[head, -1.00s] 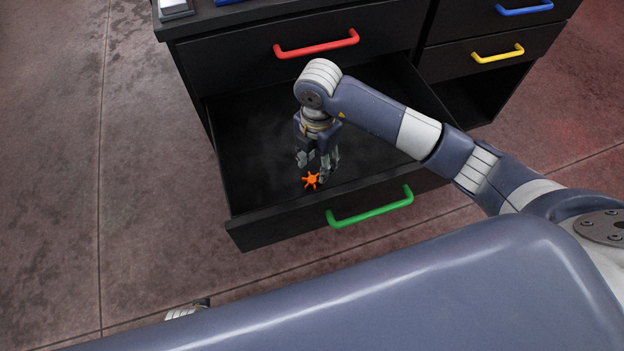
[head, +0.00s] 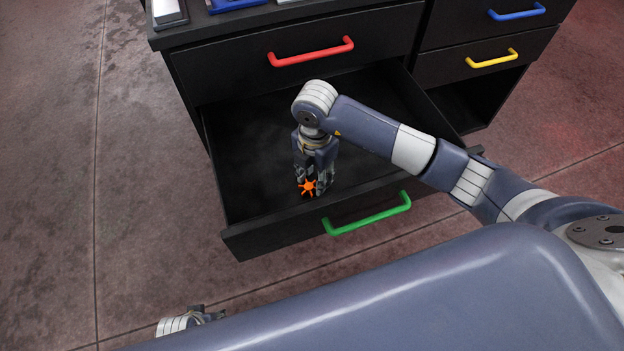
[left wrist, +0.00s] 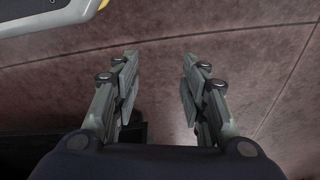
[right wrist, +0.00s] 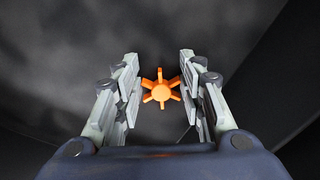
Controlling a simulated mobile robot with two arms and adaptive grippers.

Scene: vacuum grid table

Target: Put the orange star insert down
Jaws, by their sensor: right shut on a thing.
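The orange star insert (head: 308,187) is inside the open drawer with the green handle, near its front wall. It also shows in the right wrist view (right wrist: 161,91), between the fingertips. My right gripper (head: 311,182) points down into the drawer and is shut on the star. In the right wrist view a small gap seems to show beside the star. Whether the star touches the drawer floor I cannot tell. My left gripper (left wrist: 158,85) is open and empty above the floor, outside the drawer.
The open drawer's front wall (head: 265,232) carries the green handle (head: 368,214). The drawer floor left of my right gripper is clear. Above are a closed drawer with a red handle (head: 311,52) and the cabinet top with trays (head: 168,12). Yellow (head: 492,59) and blue (head: 517,12) handles are at right.

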